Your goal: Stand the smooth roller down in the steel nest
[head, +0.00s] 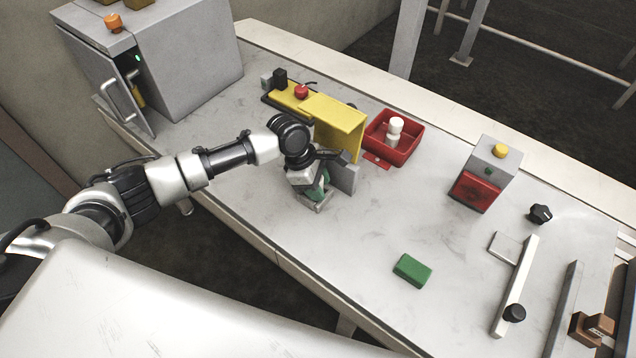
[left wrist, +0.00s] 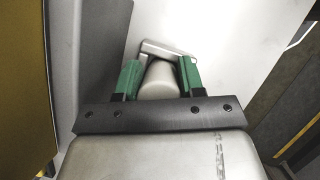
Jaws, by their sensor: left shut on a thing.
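My left gripper (head: 318,188) points down over the table beside the yellow fixture. In the left wrist view its green-padded fingers (left wrist: 160,82) are shut on the smooth roller (left wrist: 160,80), a plain grey cylinder. In the head view the gripper hides the roller. The steel nest (head: 318,206) is a low grey metal piece on the table right under the fingers. Its edge also shows just beyond the roller in the left wrist view (left wrist: 155,46). I cannot tell whether the roller touches the nest's floor. My right gripper is not in view.
A yellow guard (head: 335,120) and a grey upright plate (head: 346,177) stand close behind the gripper. A red bin (head: 411,150) holds a white piece. A green block (head: 412,270) lies on the table. A grey box with a red front (head: 486,175) stands right.

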